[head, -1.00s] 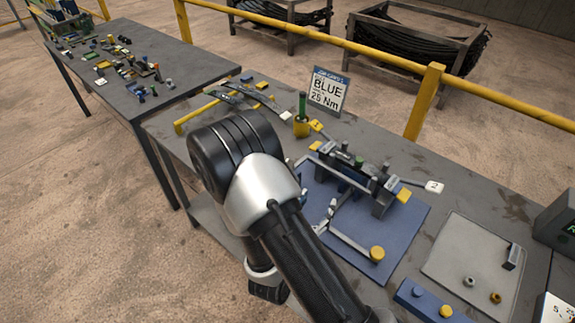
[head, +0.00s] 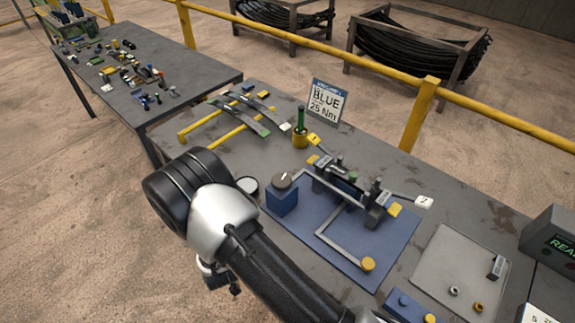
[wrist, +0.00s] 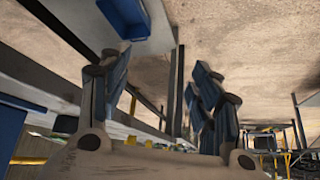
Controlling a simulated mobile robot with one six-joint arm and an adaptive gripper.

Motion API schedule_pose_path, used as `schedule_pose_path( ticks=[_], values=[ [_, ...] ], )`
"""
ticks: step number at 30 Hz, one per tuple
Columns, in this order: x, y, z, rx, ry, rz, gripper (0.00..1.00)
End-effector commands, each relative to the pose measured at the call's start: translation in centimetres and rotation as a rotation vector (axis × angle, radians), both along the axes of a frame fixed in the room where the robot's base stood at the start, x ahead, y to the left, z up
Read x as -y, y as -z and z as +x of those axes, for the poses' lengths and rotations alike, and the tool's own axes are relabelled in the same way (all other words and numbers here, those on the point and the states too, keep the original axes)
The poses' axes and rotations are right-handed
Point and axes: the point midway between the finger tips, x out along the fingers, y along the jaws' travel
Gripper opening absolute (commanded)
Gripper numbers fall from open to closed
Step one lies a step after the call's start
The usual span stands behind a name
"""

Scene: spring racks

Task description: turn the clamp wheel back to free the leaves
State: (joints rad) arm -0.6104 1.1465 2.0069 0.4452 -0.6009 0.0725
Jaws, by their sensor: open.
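A grey clamp fixture (head: 345,185) stands on a blue mat (head: 300,235) on the near bench, holding a dark piece between its end blocks. A blue block with a round grey knob (head: 283,181) and a white pointer mark stands at the mat's left; I cannot tell whether this is the clamp wheel. An L-shaped grey bar ends in a yellow knob (head: 368,264). My gripper (head: 218,285) hangs beyond the bench's front edge, partly hidden by my arm and apart from the fixture. In the wrist view my gripper (wrist: 160,78) is open and empty.
Dark leaf strips (head: 240,117) lie across yellow rails at the bench's back left. A sign (head: 326,101) reads BLUE 25 Nm. A yellow pot (head: 300,137) holds a green-handled tool. A grey tray (head: 462,270) lies right. A yellow railing (head: 423,110) runs behind.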

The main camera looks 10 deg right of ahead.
Motion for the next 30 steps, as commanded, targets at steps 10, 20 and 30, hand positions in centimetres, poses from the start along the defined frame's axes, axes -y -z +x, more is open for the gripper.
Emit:
schedule_pose_path(
  ticks=[10, 20, 30],
  values=[
    [11.0, -12.5, 5.7, 0.762, 0.629, -0.192, 0.58],
    [14.7, -16.7, 3.4, 0.955, 0.778, -0.342, 0.58],
    [19.0, -16.6, 8.2, 0.952, 0.782, -0.341, 0.58]
  ],
)
